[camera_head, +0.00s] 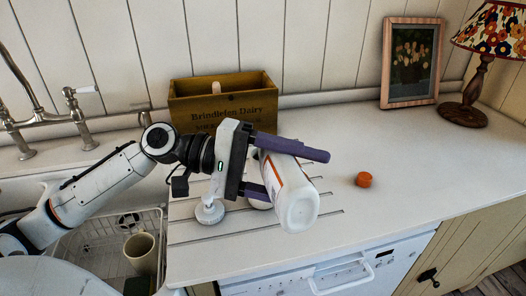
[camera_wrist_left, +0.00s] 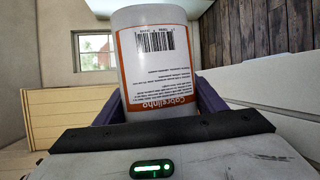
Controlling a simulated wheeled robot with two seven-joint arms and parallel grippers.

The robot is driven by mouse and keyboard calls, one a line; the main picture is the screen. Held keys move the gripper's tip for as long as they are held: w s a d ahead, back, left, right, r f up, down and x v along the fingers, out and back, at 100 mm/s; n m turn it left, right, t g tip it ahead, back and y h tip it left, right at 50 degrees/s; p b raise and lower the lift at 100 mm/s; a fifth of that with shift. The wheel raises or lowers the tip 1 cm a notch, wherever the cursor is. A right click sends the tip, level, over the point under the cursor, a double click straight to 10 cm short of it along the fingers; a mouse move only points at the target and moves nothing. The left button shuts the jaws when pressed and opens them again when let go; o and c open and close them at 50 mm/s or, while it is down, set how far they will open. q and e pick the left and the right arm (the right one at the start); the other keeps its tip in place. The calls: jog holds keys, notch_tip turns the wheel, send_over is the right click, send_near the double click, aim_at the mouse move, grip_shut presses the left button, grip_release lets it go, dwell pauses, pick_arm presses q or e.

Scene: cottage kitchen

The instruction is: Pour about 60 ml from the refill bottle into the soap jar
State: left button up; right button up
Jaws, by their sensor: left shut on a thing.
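My left gripper (camera_head: 298,178) is shut on the refill bottle (camera_head: 300,208), a white bottle with an orange-edged label. The bottle is tipped over in the head view, its base towards the camera and its neck end hidden behind the gripper. In the left wrist view the bottle (camera_wrist_left: 160,95) sits between the purple fingers, its label print upside down. A small part of a white object, perhaps the soap jar (camera_head: 260,204), shows under the lower finger; most of it is hidden. I cannot see whether liquid is flowing. My right gripper is not in view.
A white pump top (camera_head: 210,212) stands on the grooved drainer left of the bottle. An orange cap (camera_head: 363,180) lies on the counter to the right. A wooden crate (camera_head: 190,101) stands behind. A picture frame (camera_head: 410,62) and lamp (camera_head: 466,112) stand at the back right.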

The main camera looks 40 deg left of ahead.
pick_arm(q)
jog(key=shift+r, duration=0.2)
dwell(0.9)
notch_tip(320, 180, down, 4)
jog(key=m+y+b, duration=0.1)
jog(key=m+b, duration=0.1)
jog(key=b, duration=0.3)
jog(key=shift+d+r, duration=0.1)
jog(key=shift+r, duration=0.05)
dwell(0.4)
